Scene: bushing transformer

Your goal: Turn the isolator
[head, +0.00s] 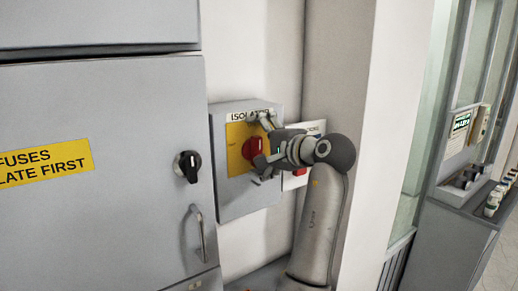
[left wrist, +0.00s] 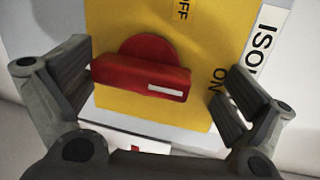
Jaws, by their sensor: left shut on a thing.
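The isolator is a grey box (head: 228,196) on the wall with a yellow plate (head: 236,136) and a red rotary handle (head: 251,149). In the left wrist view the red handle (left wrist: 140,76) lies nearly level across the picture. Its white mark is on its right half, towards the side with the printed ON; OFF is printed at the top. My left gripper (head: 259,142) is at the front of the handle, with one finger at each end. My right gripper is not in view.
A grey cabinet (head: 100,210) with a black knob (head: 187,166), a handle (head: 200,233) and a yellow fuse label (head: 45,163) stands left of the isolator. A white panel with a red part (head: 300,172) is partly hidden behind my gripper. A wall pillar (head: 385,130) stands to the right.

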